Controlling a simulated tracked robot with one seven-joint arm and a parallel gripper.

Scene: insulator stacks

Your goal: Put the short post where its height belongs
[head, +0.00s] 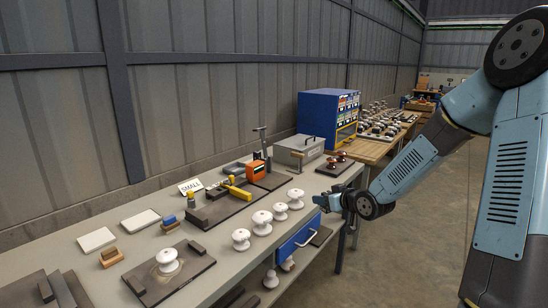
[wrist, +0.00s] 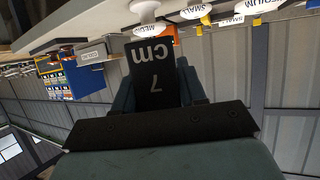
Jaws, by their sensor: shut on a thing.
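My gripper (head: 345,202) is at the bench's right edge, beyond the blue drawer. A row of white posts of differing sizes stands on the bench, including a small one (head: 241,240) and a wider one (head: 262,222). Another white post (head: 167,261) stands on a dark board (head: 190,275) at the front.
A "SMALL" sign (head: 190,186) stands at the back. Behind the row are an orange device (head: 257,170), a grey box (head: 300,151) and a blue cabinet (head: 320,115). Dark red pieces (head: 334,162) sit on a board. The blue drawer (head: 297,243) has a protruding handle.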

